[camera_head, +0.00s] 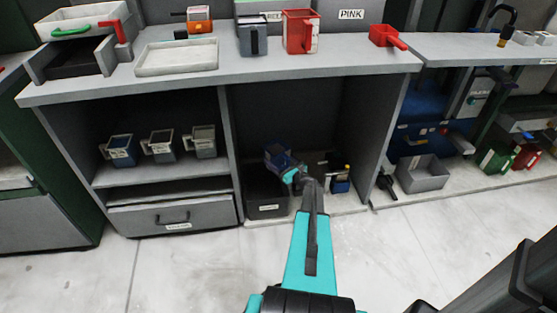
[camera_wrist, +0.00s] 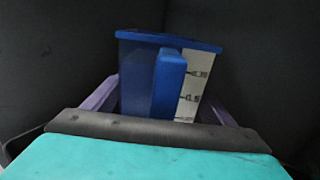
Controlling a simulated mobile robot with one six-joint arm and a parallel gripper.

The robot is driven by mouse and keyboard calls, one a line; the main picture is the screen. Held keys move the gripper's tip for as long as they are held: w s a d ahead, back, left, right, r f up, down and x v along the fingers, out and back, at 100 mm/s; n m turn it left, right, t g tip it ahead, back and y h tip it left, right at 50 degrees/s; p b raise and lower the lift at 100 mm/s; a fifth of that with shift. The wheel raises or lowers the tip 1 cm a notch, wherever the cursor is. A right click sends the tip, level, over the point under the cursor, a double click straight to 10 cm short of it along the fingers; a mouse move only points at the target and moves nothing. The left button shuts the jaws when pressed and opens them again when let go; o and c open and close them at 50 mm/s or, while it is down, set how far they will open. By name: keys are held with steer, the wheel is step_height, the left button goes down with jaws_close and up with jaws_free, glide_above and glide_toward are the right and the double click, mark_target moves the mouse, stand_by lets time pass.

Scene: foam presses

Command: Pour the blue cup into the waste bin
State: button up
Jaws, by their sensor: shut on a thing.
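The blue cup (camera_head: 277,156) is in the open bay under the workbench, at the end of my arm. In the wrist view the blue cup (camera_wrist: 137,75) shows its handle and a white strip with marks. Its rim is at the top and nearly level there; its contents are hidden. My gripper (camera_head: 287,170) is shut on the cup, with purple fingers on both sides of it in the wrist view (camera_wrist: 162,95). A dark bin (camera_head: 268,211) with a white label, seemingly the waste bin, stands below the cup. Its inside is mostly hidden.
Small bottles (camera_head: 340,180) stand right of the bin in the bay. Bay walls and the benchtop (camera_head: 230,75) enclose the arm's end. Several grey jugs (camera_head: 160,147) stand on the left shelf. A red jug (camera_head: 300,32) is on the bench. The floor in front is clear.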

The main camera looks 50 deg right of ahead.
steer(key=shift+s+d+f+n+b, duration=0.15)
steer(key=shift+d+f+n+b, duration=0.1)
steer(key=shift+d+n+b, duration=0.25)
steer(key=shift+s+d+f+n+b, duration=0.15)
steer(key=shift+d+n+b, duration=0.15)
steer(key=shift+n+b, duration=0.4)
steer(key=shift+w+d+f+n+b, duration=0.15)
steer(key=shift+d+n+b, duration=0.1)
steer(key=shift+n+b, duration=0.4)
steer(key=shift+s+d+r+n+b, duration=0.2)
steer(key=shift+d+n+b, duration=0.1)
steer(key=shift+n+b, duration=0.6)
steer(key=shift+s+d+r+n+b, duration=0.15)
steer(key=shift+d+n+b, duration=0.15)
steer(key=shift+n+b, duration=0.6)
steer(key=shift+w+n, duration=0.1)
steer(key=shift+n, duration=0.25)
steer(key=shift+d+b, duration=0.1)
steer(key=shift+b, duration=0.3)
steer(key=shift+n+b, duration=0.5)
steer(key=shift+n, duration=0.2)
steer(key=shift+d+f+n+b, duration=0.1)
steer(key=shift+n+b, duration=0.7)
steer(key=shift+n, duration=0.1)
steer(key=shift+f+n+b, duration=0.15)
steer(key=shift+n+b, duration=0.5)
steer(key=shift+n, duration=0.05)
